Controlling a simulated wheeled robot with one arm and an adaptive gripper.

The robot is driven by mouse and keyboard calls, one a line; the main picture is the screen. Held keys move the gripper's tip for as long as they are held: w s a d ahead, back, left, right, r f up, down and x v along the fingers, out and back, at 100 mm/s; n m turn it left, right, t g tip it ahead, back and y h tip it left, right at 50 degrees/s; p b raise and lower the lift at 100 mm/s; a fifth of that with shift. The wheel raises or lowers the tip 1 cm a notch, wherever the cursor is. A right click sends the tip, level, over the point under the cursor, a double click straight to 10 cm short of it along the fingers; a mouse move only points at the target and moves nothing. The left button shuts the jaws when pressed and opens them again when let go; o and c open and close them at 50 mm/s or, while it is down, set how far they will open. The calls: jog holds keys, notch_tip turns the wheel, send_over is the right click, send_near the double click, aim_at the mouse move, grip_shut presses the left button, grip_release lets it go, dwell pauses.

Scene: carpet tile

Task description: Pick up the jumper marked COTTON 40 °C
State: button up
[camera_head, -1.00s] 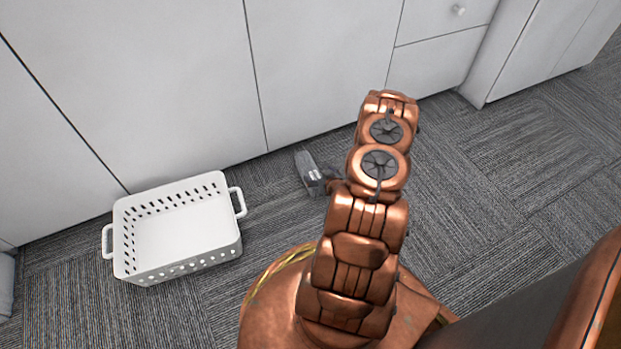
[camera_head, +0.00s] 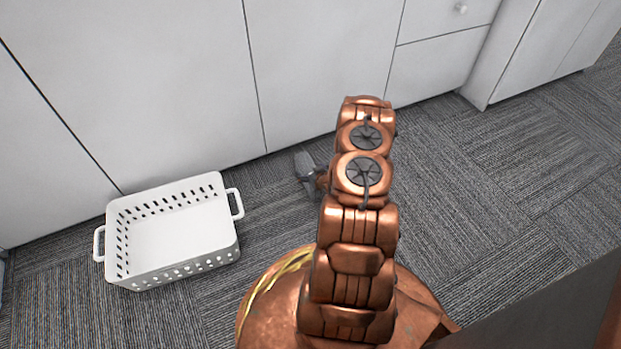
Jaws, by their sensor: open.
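No jumper and no COTTON 40 °C marking can be made out in the head view. My gripper (camera_head: 305,168) appears as a small grey shape low near the cabinet fronts, just left of my copper arm. It is open. Its fingers are too small and too hidden by the arm to see clearly, and nothing can be seen between them. The floor directly behind and under my arm is hidden.
A white perforated basket (camera_head: 172,234) with two side handles stands on the grey carpet at the left; its visible inside is empty. White cabinets (camera_head: 180,90) line the back. Carpet (camera_head: 480,190) to the right of my arm is clear.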

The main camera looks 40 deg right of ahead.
jog(key=shift+c, duration=0.3)
jog(key=c, duration=1.5)
jog(key=shift+r, duration=0.1)
